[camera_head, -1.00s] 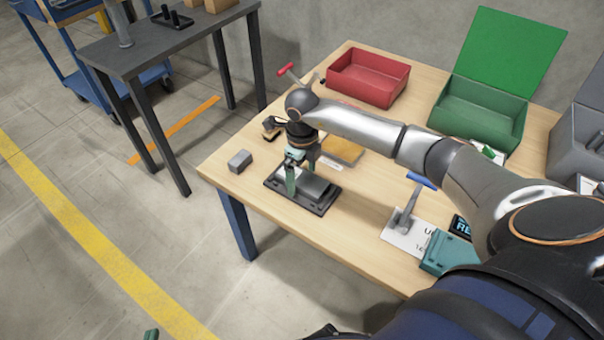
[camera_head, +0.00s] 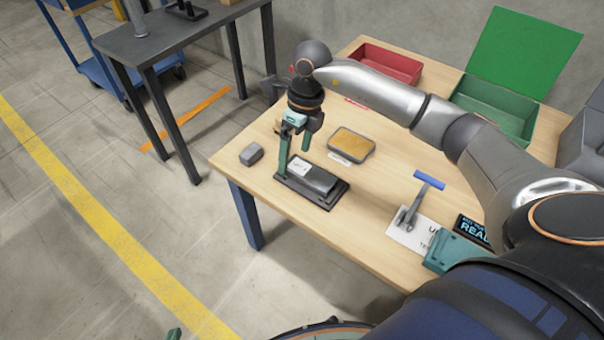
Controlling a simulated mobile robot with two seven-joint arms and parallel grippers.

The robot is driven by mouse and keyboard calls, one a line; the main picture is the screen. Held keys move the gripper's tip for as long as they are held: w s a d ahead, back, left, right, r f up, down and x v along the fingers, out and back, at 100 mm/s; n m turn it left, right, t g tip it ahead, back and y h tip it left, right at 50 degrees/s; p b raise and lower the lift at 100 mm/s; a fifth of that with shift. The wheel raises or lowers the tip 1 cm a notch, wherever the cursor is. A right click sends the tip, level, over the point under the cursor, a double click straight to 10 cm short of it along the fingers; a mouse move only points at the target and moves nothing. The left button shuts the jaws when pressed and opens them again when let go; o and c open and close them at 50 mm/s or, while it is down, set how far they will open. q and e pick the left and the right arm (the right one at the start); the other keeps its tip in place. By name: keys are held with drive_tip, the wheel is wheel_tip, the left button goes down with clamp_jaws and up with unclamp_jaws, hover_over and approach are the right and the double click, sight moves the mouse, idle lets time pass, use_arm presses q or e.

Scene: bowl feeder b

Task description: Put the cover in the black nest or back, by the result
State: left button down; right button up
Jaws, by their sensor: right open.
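The black nest (camera_head: 335,197) lies near the left front edge of the wooden table. A grey block-like part, apparently the cover (camera_head: 320,178), sits in it, next to a white-labelled piece (camera_head: 299,168). My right gripper (camera_head: 294,160) is open, pointing down just above the nest's back left side. Its fingers are apart, with nothing seen between them. One finger partly overlaps the nest in the picture; I cannot tell if it touches. Only a small teal tip of what seems to be my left gripper (camera_head: 174,334) shows at the bottom edge.
A small grey block (camera_head: 251,154) lies left of the nest. A tray with a yellow-brown pad (camera_head: 372,154) is behind it. Red (camera_head: 403,71) and green (camera_head: 490,122) bins are at the back.

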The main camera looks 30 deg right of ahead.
drive_tip(key=s+a+f+y, duration=0.15)
drive_tip(key=a+y, duration=0.25)
drive_tip(key=a, duration=0.4)
drive_tip(key=s+a+y, duration=0.3)
drive_tip(key=a, duration=0.4)
drive_tip(key=s+a+r+m+t+y, duration=0.2)
drive_tip(key=a+r+m+t+y, duration=0.3)
drive_tip(key=a+r+m+y, duration=0.4)
drive_tip(key=w+d+f+m+t+h, duration=0.1)
drive_tip(key=d+f+m+t+h, duration=0.45)
drive_tip(key=m, duration=0.55)
drive_tip(key=d+f+m+t+h, duration=0.5)
drive_tip(key=m+h, duration=0.1)
drive_tip(key=m, duration=0.5)
drive_tip(key=s+d+f+m+g+h, duration=0.2)
drive_tip(key=s+f+m+g, duration=0.4)
drive_tip(key=s+f, duration=0.6)
drive_tip(key=shift+d+f+m+h, duration=0.4)
drive_tip(key=shift+m+h, duration=0.25)
drive_tip(key=shift+m, duration=0.05)
